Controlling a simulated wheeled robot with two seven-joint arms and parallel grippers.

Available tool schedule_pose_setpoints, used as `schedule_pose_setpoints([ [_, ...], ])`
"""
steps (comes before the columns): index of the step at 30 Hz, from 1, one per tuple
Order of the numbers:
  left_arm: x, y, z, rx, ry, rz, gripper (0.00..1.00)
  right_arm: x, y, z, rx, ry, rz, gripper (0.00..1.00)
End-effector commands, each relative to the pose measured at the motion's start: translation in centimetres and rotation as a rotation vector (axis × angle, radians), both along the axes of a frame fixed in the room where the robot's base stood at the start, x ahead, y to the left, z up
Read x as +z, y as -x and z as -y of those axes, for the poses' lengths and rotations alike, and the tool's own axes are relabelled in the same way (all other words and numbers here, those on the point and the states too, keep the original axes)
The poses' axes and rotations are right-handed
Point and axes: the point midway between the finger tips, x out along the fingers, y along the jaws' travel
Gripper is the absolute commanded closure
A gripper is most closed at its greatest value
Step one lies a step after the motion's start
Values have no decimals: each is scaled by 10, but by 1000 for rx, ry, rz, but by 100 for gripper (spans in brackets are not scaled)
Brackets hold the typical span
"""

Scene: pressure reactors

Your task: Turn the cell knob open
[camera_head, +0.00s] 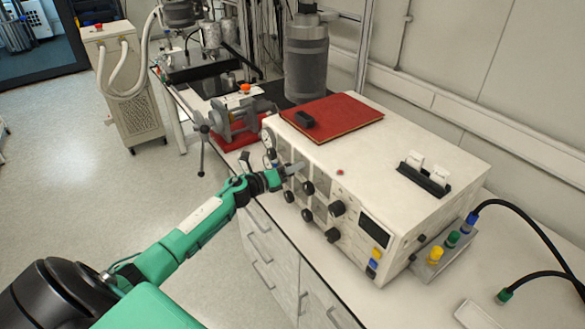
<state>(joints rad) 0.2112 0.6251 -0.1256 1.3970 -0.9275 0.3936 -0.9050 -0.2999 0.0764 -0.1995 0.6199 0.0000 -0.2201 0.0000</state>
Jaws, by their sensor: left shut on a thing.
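A white instrument box (400,160) stands on the bench, with a front panel of several black knobs, among them a larger one (337,208) and a lower one (332,235). My left gripper (287,172) reaches in from the left to the upper left of the panel, below a round gauge (268,138). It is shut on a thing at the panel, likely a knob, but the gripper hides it. I cannot tell from the picture which knob is the cell knob. My right gripper is not in view.
Colored connectors (453,239) and black cables are at the right. A vise-like device (232,108) stands behind the gripper.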

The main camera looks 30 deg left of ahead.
Motion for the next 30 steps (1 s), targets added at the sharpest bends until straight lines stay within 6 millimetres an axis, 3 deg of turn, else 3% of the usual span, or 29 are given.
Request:
schedule_pose_setpoints([
  [30, 0, 0, -1, 1, 886, -368, 83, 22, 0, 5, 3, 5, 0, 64],
])
